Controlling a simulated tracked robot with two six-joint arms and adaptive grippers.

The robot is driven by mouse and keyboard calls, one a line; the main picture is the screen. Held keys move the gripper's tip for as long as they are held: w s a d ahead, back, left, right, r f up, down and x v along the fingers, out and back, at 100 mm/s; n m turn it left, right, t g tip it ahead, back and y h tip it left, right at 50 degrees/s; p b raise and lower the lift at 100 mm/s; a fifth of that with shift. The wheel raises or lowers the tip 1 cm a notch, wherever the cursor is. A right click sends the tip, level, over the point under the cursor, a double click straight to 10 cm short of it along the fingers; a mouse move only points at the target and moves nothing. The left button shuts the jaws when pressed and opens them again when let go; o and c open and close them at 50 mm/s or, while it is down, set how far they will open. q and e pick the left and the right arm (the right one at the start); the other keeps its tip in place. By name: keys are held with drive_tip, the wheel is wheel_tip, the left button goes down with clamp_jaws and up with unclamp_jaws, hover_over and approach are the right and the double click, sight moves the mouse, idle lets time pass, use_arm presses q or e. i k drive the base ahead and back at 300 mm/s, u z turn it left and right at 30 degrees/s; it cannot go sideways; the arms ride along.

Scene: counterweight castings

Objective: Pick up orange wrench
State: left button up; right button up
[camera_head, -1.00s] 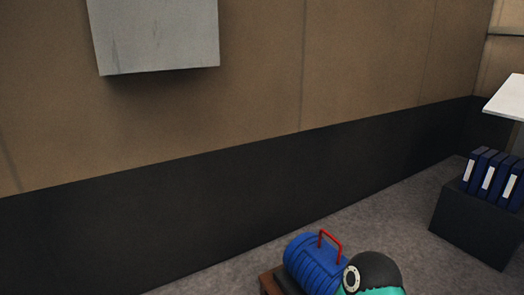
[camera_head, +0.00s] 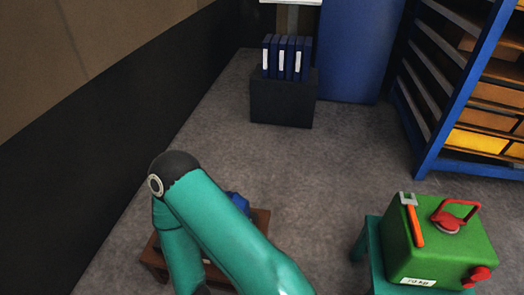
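The orange wrench (camera_head: 415,225) lies on top of a green block (camera_head: 440,250) near its left edge, with its grey jaw end toward the back. The block has a red handle on top, a red part at its lower right and a white weight label on its front. It stands on a teal stand (camera_head: 374,262) at the lower right. My teal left arm crosses the lower left of the view, well to the left of the wrench. Neither gripper shows.
A brown wooden stand (camera_head: 262,222) with a blue object (camera_head: 239,203) is partly hidden behind my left arm. A dark box (camera_head: 282,103) with blue binders (camera_head: 286,57) stands at the back. A blue shelf rack (camera_head: 437,150) is at the right. Grey floor between is clear.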

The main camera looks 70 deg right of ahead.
sight(411, 203)
drive_tip(key=u, duration=0.25)
drive_tip(key=i, duration=0.2)
drive_tip(key=z, duration=2.7)
drive_tip(key=i, duration=0.2)
drive_tip(key=z, duration=1.7)
drive_tip(key=k, duration=0.35)
drive_tip(key=z, duration=0.55)
drive_tip(key=i, duration=1.4)
drive_tip(key=u, duration=0.45)
